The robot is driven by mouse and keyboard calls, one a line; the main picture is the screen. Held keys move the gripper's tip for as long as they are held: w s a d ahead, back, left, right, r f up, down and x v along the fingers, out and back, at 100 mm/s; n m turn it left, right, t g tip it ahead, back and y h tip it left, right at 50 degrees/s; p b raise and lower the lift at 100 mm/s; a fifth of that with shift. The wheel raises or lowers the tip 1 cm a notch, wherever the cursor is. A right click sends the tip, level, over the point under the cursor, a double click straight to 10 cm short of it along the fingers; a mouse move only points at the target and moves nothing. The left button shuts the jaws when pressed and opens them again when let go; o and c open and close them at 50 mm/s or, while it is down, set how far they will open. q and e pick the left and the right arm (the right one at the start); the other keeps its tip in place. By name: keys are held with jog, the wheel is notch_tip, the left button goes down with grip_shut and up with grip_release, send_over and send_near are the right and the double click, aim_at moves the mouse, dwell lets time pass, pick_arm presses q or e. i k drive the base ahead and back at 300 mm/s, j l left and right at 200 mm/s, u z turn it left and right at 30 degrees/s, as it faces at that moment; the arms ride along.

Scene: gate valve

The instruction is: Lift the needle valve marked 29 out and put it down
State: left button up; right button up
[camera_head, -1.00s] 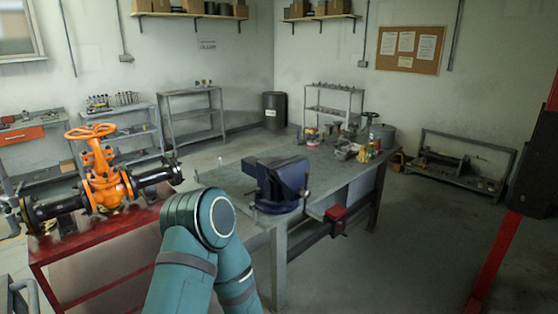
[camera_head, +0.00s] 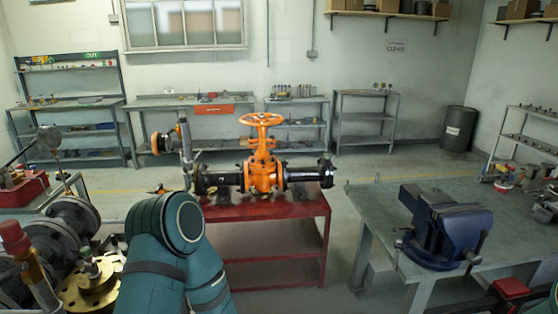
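No marking 29 can be read, and I cannot tell which part is the needle valve. An orange gate valve (camera_head: 264,172) with a handwheel sits in a black flanged pipe (camera_head: 218,182) on a red stand (camera_head: 262,212). An upright grey pipe piece with a small orange wheel (camera_head: 155,143) shows at its left end. A small fitting (camera_head: 90,268) stands on a brass flange (camera_head: 94,290) at the lower left; its type is unclear. A teal arm of mine covers the lower middle. Neither gripper shows.
A blue vise (camera_head: 445,230) is on the grey workbench (camera_head: 510,205) at right. Grey pipework (camera_head: 70,225) fills the lower left. Shelves line the back wall, one with a green OUT sign (camera_head: 92,55). Open floor lies between the stand and the shelves.

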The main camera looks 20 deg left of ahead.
aim_at(95, 272)
jog(key=i+u, duration=0.15)
jog(key=u, duration=0.3)
jog(key=i+l+u, duration=0.1)
jog(key=u, duration=0.35)
jog(key=i+l+u, duration=0.15)
jog(key=u, duration=0.25)
jog(key=i+l+u, duration=0.2)
jog(key=u, duration=0.25)
jog(key=i+l+u, duration=0.1)
jog(key=u, duration=0.35)
jog(key=l+u, duration=0.45)
jog(key=i+l+u, duration=0.15)
jog(key=l+u, duration=0.15)
jog(key=u, duration=0.2)
jog(key=l+u, duration=0.45)
jog(key=i+j, duration=0.05)
jog(key=j, duration=0.05)
